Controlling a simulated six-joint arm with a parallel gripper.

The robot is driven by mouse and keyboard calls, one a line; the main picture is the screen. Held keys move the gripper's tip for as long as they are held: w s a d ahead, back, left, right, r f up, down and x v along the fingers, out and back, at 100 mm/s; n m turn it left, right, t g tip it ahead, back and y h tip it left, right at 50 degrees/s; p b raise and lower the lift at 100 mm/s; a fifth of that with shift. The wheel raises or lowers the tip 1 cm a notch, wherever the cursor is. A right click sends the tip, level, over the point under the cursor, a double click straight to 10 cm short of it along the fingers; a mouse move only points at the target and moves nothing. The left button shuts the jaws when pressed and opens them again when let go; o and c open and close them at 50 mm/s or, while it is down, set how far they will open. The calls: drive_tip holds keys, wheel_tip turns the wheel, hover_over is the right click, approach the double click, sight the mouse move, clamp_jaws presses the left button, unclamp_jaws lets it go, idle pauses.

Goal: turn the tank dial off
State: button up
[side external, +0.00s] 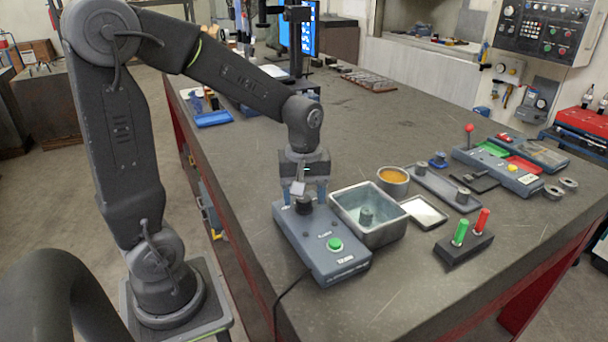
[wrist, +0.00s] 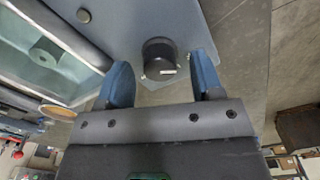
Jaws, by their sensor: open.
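The tank dial (side external: 304,204) is a black round knob at the far end of a blue-grey control box (side external: 318,247), which also has a green button (side external: 335,244) on top. In the wrist view the dial (wrist: 160,58) shows a small white mark and sits just beyond and between the fingertips. My gripper (side external: 305,190) is over that end of the box, pointing down, with its blue fingers apart. In the wrist view the gripper (wrist: 162,72) is open and empty. I cannot tell whether either finger touches the dial.
A metal tank (side external: 384,231) stands directly right of the control box, with a grey cylinder in it. A dark block with green and red handles (side external: 464,248) stands farther right. A cable (side external: 287,292) runs off the box's near end. The table behind is mostly clear.

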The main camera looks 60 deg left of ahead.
sight(304, 199)
wheel_tip(304, 199, up, 13)
drive_tip(key=shift+r, duration=0.2)
idle(0.4)
drive_tip(key=s+d+f+m+t, duration=0.4)
drive_tip(key=s+d+m, duration=0.4)
drive_tip(key=m, duration=0.5)
drive_tip(key=shift+s+d+m+t, duration=0.2)
drive_tip(key=shift+s+m+t, duration=0.1)
drive_tip(key=shift+s+t, duration=0.5)
